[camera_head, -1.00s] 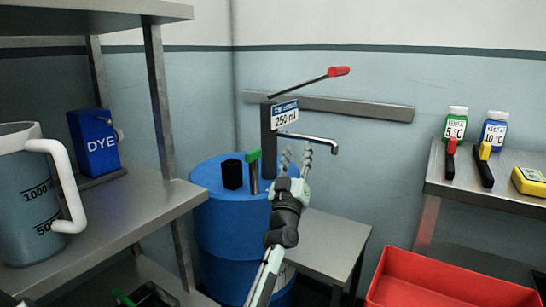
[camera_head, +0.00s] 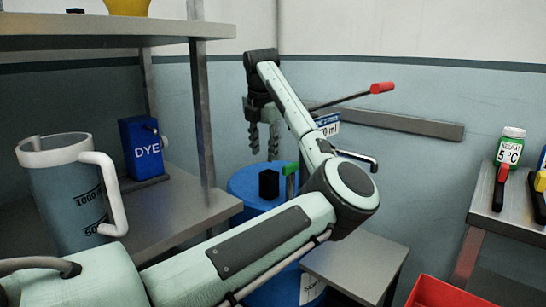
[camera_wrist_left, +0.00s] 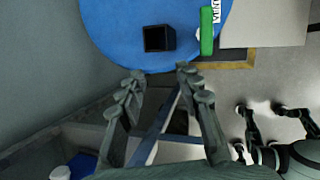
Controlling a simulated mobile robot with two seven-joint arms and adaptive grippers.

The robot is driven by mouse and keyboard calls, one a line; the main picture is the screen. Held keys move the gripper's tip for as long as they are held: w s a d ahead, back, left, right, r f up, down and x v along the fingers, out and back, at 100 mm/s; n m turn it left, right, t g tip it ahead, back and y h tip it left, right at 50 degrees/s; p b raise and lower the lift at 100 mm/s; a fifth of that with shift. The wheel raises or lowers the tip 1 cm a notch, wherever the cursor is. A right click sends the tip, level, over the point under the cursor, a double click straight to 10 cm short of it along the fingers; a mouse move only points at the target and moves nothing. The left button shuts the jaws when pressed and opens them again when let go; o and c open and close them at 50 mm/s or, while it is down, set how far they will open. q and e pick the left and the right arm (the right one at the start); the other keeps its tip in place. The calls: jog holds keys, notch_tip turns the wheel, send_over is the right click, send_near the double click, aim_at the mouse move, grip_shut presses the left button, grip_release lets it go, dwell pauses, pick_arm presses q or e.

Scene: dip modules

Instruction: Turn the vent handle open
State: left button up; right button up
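The green vent handle (camera_head: 290,168) stands upright on a short post on top of the blue drum (camera_head: 246,181). In the left wrist view the handle (camera_wrist_left: 207,32) lies beside a white label lettered VENT, with a black block (camera_wrist_left: 159,38) to its left. My left gripper (camera_head: 263,152) points down, above and left of the handle in the head view. In the left wrist view its fingers (camera_wrist_left: 162,80) are spread with nothing between them, apart from the handle. My right gripper (camera_wrist_left: 260,112) shows at the lower right of the wrist view, fingers apart and empty.
A shelf at left holds a jug (camera_head: 62,195) and a blue DYE box (camera_head: 140,148). A side table (camera_head: 355,262) is right of the drum. A red bin (camera_head: 450,293) is at lower right.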

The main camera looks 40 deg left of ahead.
aim_at(290, 164)
pick_arm(q)
jog(key=w+d+r+m+t+h, duration=0.1)
jog(key=w+d+r+h, duration=0.15)
jog(key=d, duration=0.25)
jog(key=shift+h, duration=0.25)
jog(key=x, duration=0.3)
jog(key=p+x, duration=0.1)
jog(key=x, duration=0.2)
jog(key=shift+f, duration=0.45)
pick_arm(e)
jog(key=shift+n+g, duration=0.3)
jog(key=shift+n, duration=0.2)
jog(key=f, duration=0.1)
jog(key=s+f, duration=0.1)
jog(key=f, duration=0.1)
jog(key=s+f, duration=0.1)
jog(key=shift+s+a+f, duration=0.2)
jog(key=shift+a, duration=0.1)
pick_arm(q)
jog(key=shift+c, duration=0.3)
grip_shut()
